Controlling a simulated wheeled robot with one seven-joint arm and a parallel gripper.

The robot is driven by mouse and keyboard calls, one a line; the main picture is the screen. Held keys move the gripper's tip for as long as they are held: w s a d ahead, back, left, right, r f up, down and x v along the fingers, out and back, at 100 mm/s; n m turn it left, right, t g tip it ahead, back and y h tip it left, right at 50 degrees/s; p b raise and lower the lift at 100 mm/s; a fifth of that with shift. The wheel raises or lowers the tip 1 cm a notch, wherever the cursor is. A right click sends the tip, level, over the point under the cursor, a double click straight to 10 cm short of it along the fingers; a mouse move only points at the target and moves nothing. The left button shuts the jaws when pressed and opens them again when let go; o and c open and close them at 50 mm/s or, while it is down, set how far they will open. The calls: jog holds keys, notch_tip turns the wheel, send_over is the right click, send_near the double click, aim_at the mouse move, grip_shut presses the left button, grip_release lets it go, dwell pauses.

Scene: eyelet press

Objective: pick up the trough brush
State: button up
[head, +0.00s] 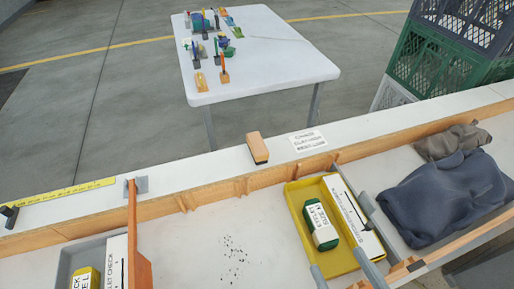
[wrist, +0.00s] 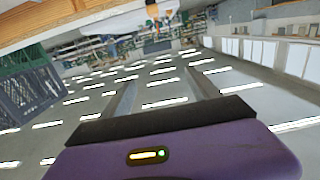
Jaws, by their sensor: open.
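The trough brush appears to be the small block (head: 257,148) with a tan wooden top and a dark lower edge. It lies on the white ledge in the middle of the head view, with nothing touching it. My gripper (wrist: 160,82) shows only in the wrist view, as a purple body with a black edge and two grey fingers spread apart. Nothing is between the fingers. The wrist view looks out across the room and does not show the brush. My gripper is not in the head view, so its distance from the brush cannot be told.
A printed label (head: 308,139) lies right of the block. Dark specks (head: 233,258) lie on the bench below. A yellow tray (head: 296,204) holds a green-and-white box. An upright orange board (head: 138,245) stands at left. Dark cloth (head: 445,195) lies at right. A white table (head: 270,75) stands behind.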

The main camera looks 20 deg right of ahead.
jog(key=w+g, duration=0.8)
jog(key=w, duration=4.6)
jog(key=g, duration=0.6)
send_over(258, 144)
notch_tip(258, 144, down, 8)
jog(key=shift+s+a+f+p, duration=0.1)
jog(key=shift+f+p, duration=0.1)
jog(key=shift+p, duration=0.1)
jog(key=x, duration=0.3)
jog(key=s+x, duration=0.1)
jog(key=x, duration=0.2)
jog(key=shift+s+f+p, duration=0.1)
jog(key=shift+f+p, duration=0.3)
jog(key=shift+f, duration=0.55)
jog(key=shift+f, duration=0.25)
jog(key=shift+c, duration=0.4)
grip_shut()
